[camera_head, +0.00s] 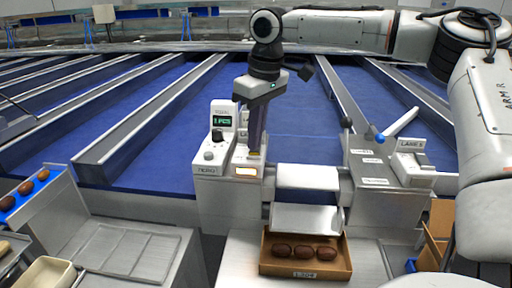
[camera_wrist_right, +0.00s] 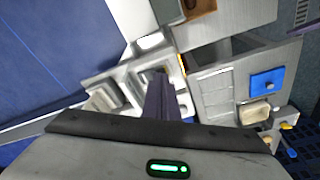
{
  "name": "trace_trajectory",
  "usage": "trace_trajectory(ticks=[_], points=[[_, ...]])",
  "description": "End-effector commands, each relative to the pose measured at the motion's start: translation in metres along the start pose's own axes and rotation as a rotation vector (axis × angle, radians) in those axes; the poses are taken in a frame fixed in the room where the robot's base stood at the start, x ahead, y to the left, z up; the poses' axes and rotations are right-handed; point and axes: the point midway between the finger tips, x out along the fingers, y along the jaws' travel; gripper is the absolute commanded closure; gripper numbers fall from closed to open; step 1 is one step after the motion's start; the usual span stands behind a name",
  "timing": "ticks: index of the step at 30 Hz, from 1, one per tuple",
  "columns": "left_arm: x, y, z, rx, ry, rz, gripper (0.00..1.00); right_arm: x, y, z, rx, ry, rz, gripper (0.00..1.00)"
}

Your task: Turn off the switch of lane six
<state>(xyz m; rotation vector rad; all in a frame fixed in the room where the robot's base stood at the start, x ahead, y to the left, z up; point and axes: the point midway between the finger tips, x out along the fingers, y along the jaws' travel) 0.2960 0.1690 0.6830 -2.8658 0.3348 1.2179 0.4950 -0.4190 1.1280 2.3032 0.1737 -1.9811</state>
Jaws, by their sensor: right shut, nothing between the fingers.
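My right gripper (camera_head: 255,152) is shut and empty, pointing down at a small lane box (camera_head: 246,160) left of the middle. Its fingertips are at or just above the top of this box; I cannot tell if they touch. In the wrist view the dark fingers (camera_wrist_right: 160,97) reach over grey boxes. My left gripper is not in view.
A control unit with a green display (camera_head: 221,121) and a knob stands directly left of the fingers. An open carton (camera_head: 304,269) holds dates at the front. Blue lanes with metal dividers lie behind.

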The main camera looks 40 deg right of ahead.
Motion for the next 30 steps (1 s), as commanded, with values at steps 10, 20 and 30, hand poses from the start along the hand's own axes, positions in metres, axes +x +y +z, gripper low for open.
trace_trajectory(ticks=[10, 20, 30], points=[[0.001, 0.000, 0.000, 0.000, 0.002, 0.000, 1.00, 0.006, 0.000, 0.001, 0.000, 0.000, 0.000, 1.00], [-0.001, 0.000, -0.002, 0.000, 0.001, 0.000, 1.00, -0.001, 0.000, -0.001, 0.000, 0.001, 0.000, 1.00], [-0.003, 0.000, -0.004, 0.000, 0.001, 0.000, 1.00, -0.028, 0.000, -0.005, 0.001, 0.001, 0.001, 1.00]])
